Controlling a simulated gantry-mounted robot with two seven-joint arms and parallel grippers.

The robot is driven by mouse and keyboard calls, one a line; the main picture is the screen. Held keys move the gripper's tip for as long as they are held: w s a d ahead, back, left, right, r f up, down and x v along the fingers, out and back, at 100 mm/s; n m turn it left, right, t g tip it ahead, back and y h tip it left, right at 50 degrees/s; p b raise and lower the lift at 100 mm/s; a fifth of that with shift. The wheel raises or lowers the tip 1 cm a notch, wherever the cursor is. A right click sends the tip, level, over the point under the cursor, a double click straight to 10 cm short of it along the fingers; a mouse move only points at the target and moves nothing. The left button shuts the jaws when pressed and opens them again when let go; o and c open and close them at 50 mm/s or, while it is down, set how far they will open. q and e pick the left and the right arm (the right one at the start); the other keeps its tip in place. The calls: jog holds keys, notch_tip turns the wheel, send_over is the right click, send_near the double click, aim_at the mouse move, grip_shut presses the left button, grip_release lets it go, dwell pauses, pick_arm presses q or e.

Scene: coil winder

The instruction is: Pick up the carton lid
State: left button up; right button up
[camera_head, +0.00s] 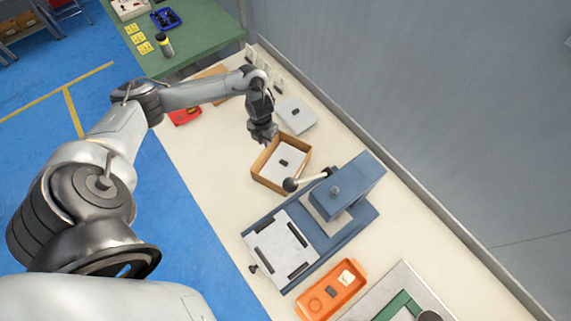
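A pale grey square plate with a small dark grip (296,115), which looks like the carton lid, lies flat on the bench beyond the open brown carton. The carton (258,168) holds another pale panel (284,163) with a dark piece on it. My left gripper (266,139) points down above the carton's far left edge, to the left of and nearer than the loose plate. It looks empty and apart from the plate. Its fingers are too small and dark to tell their opening. My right gripper is not in view.
A blue winder (347,186) with a crank handle (312,178) stands just nearer than the carton. An orange tray (318,303) is in front of it. A red item (184,117) lies under my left arm. The wall bounds the bench's right side.

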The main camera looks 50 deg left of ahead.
aim_at(266, 159)
pick_arm(q)
jog(key=shift+s+d+f, duration=0.1)
jog(key=shift+s+f, duration=0.05)
jog(key=shift+f, duration=2.2)
jog(key=shift+s+d+f, duration=0.1)
jog(key=shift+f, duration=2.25)
jog(key=shift+a, duration=0.1)
grip_shut()
